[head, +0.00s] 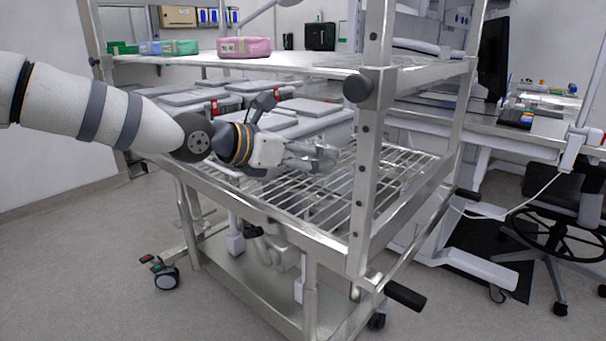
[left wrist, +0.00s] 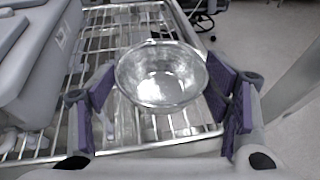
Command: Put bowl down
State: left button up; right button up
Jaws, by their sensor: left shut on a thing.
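A shiny round metal bowl (left wrist: 160,78) sits upright between the purple-padded fingers of my left gripper (left wrist: 162,92) in the left wrist view. The gripper is shut on it, one finger at each side. In the head view my left gripper (head: 314,155) reaches in from the left, low over the wire rack shelf (head: 330,195) of the metal cart. The bowl is hard to make out there against the shiny bars. I cannot tell whether it touches the rack. My right gripper is not in view.
Grey lidded boxes (head: 310,112) stand behind the gripper, close to the rack. A cart post (head: 366,190) rises in front on the right. An upper shelf (head: 300,63) with a pink package (head: 244,47) runs above. The rack's front and right parts are bare.

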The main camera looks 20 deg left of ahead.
pick_arm(q)
jog(key=w+f+b, duration=0.1)
jog(key=w+f, duration=0.1)
jog(key=w+f+b, duration=0.1)
jog(key=w+f, duration=0.2)
jog(key=w+f+b, duration=0.1)
jog(key=w+f, duration=0.1)
jog(key=shift+w+d+f, duration=0.2)
jog(key=shift+d+f, duration=0.05)
jog(key=shift+f, duration=0.1)
notch_tip(320, 180, down, 3)
jog(key=shift+w, duration=0.15)
jog(key=shift+r, duration=0.1)
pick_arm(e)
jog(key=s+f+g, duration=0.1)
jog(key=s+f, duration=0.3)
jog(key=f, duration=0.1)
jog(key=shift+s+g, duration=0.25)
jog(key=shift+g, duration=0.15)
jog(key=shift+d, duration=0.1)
pick_arm(q)
jog(key=o, duration=1.2)
jog(key=shift+f, duration=0.2)
